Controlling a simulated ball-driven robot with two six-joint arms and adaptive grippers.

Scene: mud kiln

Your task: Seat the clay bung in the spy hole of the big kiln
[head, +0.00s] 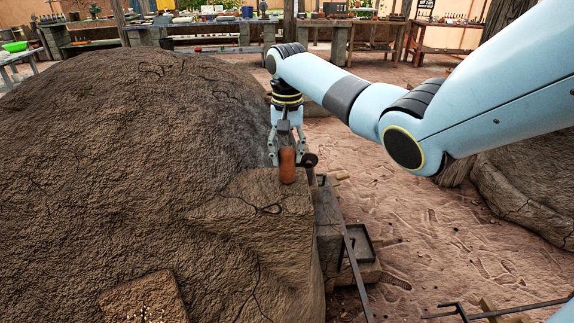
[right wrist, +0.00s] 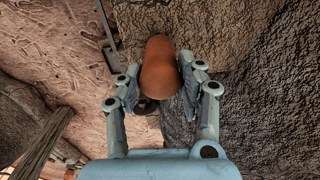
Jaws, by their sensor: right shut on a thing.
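The clay bung (head: 287,166) is a reddish-brown, rounded plug. My right gripper (head: 287,154) is shut on it beside the upper right edge of the big kiln (head: 140,150), a large brown mud dome. In the head view the bung looks upright, over the kiln's squared shoulder; I cannot tell whether it touches it. The right wrist view shows the bung (right wrist: 160,68) between the two fingers (right wrist: 160,85). I cannot make out the spy hole in either view. My left gripper is not in view.
A small dark round piece (head: 309,160) shows just right of the bung. A block with a dark metal frame (head: 357,245) stands low at the kiln's right side. Sandy ground (head: 430,230) lies open to the right. Workbenches (head: 210,35) line the back.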

